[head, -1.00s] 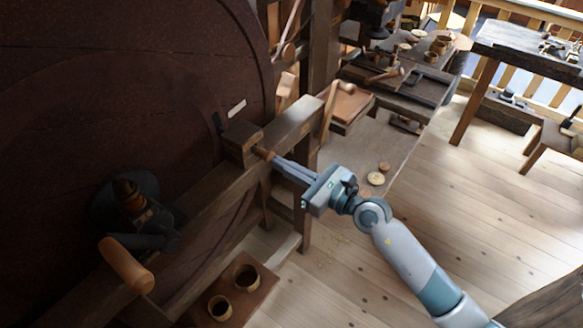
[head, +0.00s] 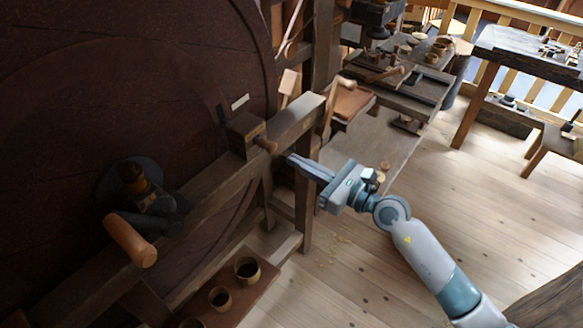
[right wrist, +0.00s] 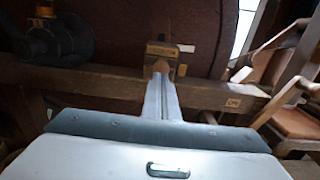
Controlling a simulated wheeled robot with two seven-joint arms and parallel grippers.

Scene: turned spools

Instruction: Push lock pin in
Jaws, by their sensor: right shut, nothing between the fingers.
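The lock pin (head: 266,145) is a short brown wooden knob. It sticks out of a dark wooden block (head: 243,138) on the beam in front of the big dark wheel. In the right wrist view the pin (right wrist: 161,66) shows just beyond my fingertips, below the block's plate (right wrist: 162,50). My right gripper (head: 291,159) is shut and empty. Its fingertips point at the pin and stand a small gap away from it, to the right in the head view. How deep the pin sits inside the block is hidden. My left gripper is not in view.
A crank with a wooden handle (head: 130,241) sticks out at lower left. Wooden cups (head: 247,270) stand on a low board below the beam. A tool bench (head: 400,90) is at the back.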

